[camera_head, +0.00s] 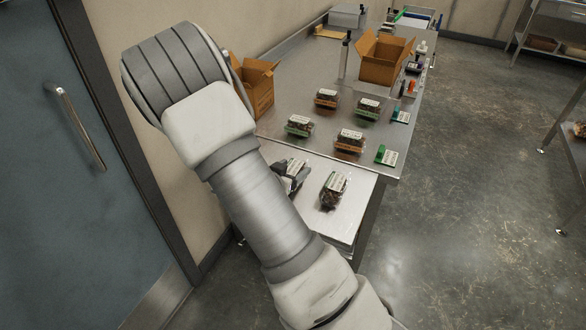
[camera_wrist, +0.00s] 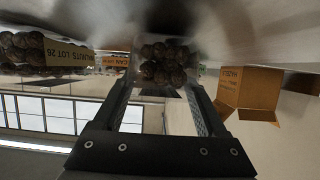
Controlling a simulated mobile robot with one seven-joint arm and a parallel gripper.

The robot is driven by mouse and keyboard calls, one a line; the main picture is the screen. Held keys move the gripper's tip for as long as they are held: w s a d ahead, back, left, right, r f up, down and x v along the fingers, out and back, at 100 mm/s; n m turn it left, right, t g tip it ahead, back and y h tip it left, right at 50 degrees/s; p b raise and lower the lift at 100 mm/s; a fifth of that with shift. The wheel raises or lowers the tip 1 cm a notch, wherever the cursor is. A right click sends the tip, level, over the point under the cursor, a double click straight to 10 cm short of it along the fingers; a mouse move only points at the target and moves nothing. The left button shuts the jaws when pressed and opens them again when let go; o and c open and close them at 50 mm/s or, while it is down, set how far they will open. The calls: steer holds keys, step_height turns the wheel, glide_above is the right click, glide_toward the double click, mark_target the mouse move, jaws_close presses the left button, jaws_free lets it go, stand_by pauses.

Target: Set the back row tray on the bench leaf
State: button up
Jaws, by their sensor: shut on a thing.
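My gripper (camera_head: 290,181) is over the bench leaf (camera_head: 345,225), at its left side, mostly behind my arm. It is shut on a clear clamshell tray of walnuts (camera_head: 297,166), which shows between the fingers in the wrist view (camera_wrist: 163,66). I cannot tell whether this tray touches the leaf. Another clamshell tray (camera_head: 333,190) stands on the leaf to the right. On the bench (camera_head: 325,75) behind are trays in two rows: orange-banded (camera_head: 326,98) and green-banded (camera_head: 368,107) at the back, green-banded (camera_head: 299,125) and orange-banded (camera_head: 350,141) in front.
Green-edged cards (camera_head: 387,156) (camera_head: 400,117) lie at the bench's right edge. Open cardboard boxes stand at the left (camera_head: 256,86) and back (camera_head: 384,58). A thin post (camera_head: 344,57) rises between them. A door (camera_head: 75,180) is left of my arm.

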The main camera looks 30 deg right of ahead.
steer(key=o, duration=1.4)
